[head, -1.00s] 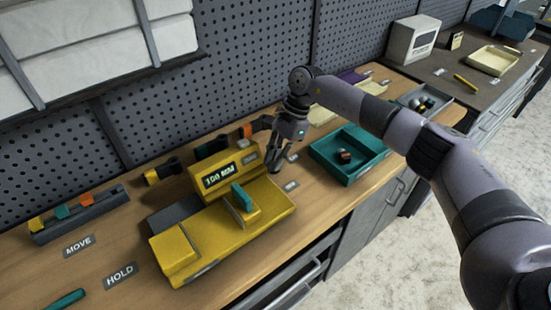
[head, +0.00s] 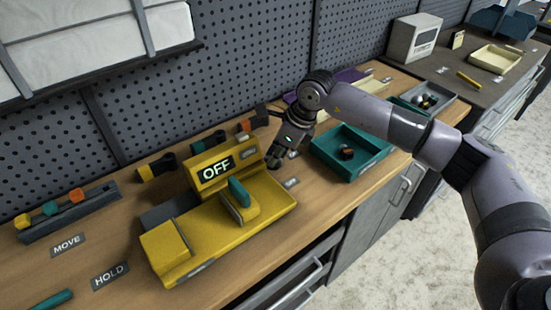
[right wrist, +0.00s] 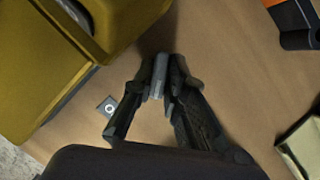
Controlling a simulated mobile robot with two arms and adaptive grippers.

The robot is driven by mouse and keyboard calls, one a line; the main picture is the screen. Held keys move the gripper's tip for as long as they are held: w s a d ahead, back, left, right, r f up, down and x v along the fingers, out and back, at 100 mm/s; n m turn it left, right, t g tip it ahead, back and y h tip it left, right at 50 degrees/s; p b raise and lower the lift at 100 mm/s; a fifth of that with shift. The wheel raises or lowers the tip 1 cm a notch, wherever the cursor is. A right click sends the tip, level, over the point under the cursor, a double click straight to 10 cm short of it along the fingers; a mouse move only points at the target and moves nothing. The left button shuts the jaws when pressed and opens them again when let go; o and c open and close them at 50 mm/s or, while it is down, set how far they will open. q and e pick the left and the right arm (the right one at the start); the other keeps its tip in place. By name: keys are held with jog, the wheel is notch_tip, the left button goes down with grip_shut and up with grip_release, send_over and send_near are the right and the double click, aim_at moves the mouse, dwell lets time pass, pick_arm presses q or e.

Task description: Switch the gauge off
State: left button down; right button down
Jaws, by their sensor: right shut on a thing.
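The gauge is a yellow device (head: 225,235) on the wooden bench, with a teal block (head: 239,192) on its body. Its display (head: 215,170) reads OFF. My right gripper (head: 273,164) is low over the bench, just right of the display housing. In the right wrist view the gauge's yellow body (right wrist: 45,75) fills the upper left. There the right gripper (right wrist: 158,92) has its fingers together on a small grey piece (right wrist: 159,72). I cannot tell whether this piece is joined to the gauge. My left gripper is not in view.
A teal tray (head: 326,162) with a small brown block stands right of the gripper. Dark holders (head: 155,168) stand behind the gauge. A rack (head: 75,216) with coloured pieces and MOVE and HOLD labels lie left. A perforated wall closes off the back.

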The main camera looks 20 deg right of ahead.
jog(key=m+t+h+b, duration=0.1)
jog(key=m+b, duration=0.2)
jog(key=m, duration=0.1)
jog(key=shift+a+f, duration=0.1)
jog(key=shift+s+m+t+h+b, duration=0.1)
jog(key=shift+m+t+h+b, duration=0.45)
jog(key=shift+m, duration=0.95)
jog(key=shift+b, duration=0.3)
jog(key=c, duration=1.6)
grip_release()
jog(key=shift+g, duration=0.25)
